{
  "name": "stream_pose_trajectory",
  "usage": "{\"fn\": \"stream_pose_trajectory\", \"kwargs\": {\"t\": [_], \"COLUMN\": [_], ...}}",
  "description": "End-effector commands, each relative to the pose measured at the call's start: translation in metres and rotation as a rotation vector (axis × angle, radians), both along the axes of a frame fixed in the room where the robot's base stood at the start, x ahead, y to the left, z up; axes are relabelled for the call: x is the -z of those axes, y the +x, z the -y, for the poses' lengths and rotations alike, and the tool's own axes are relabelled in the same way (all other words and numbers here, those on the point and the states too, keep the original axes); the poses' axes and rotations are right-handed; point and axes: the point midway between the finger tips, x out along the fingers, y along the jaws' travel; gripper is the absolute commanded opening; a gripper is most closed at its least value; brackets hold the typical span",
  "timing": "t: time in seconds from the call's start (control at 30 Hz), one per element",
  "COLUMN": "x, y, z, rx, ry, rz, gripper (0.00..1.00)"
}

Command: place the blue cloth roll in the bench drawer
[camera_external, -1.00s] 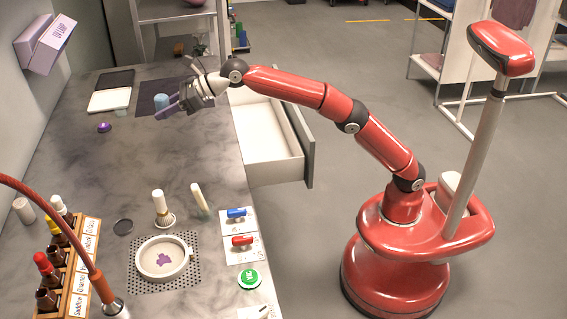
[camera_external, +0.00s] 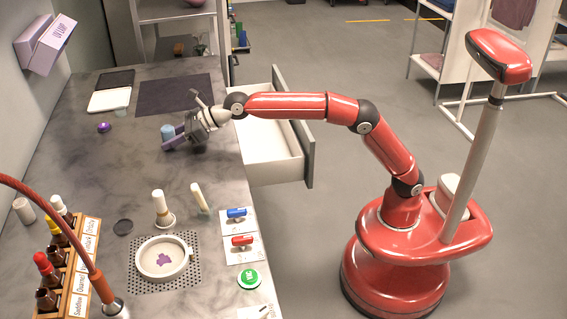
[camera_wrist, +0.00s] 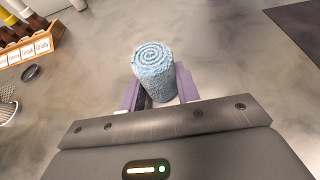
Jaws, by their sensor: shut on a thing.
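The blue cloth roll (camera_wrist: 154,76) is upright between the two purple fingers of my gripper (camera_wrist: 160,92) in the wrist view, its spiral end facing up. In the external view the roll (camera_external: 168,132) shows at the fingertips of my gripper (camera_external: 176,140), over the bench top. My gripper is shut on it. I cannot tell how high the roll is above the bench. The bench drawer (camera_external: 308,150) is pulled open on the bench's right side, to the right of my gripper and partly behind my arm. The part of its inside that shows looks empty.
A dark mat (camera_external: 178,94) lies bare behind my gripper. A white tray (camera_external: 109,100) and a small purple object (camera_external: 104,127) are to the left. A round dish (camera_external: 163,258), blue and red handled items and a bottle rack (camera_external: 70,268) stand nearer the front.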

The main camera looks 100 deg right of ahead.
Motion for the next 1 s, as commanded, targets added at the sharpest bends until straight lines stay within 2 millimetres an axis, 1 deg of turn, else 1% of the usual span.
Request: {"fn": "stream_pose_trajectory", "kwargs": {"t": [0.27, 0.3, 0.43, 0.7, 0.87, 0.9, 1.0], "x": [0.005, 0.004, 0.004, 0.004, 0.008, 0.003, -0.006], "y": [0.0, 0.0, 0.0, 0.0, 0.0, -0.004, -0.022], "z": [0.0, 0.0, 0.0, 0.0, 0.0, -0.001, -0.002], "rx": [0.0, 0.0, 0.0, 0.0, 0.0, -0.002, -0.002], "ry": [0.0, 0.0, 0.0, 0.0, 0.0, 0.001, 0.002], "rz": [-0.001, -0.001, -0.001, 0.0, 0.001, 0.003, 0.002], "gripper": [0.07, 0.37, 0.54, 0.54, 0.54, 0.54, 0.54]}}
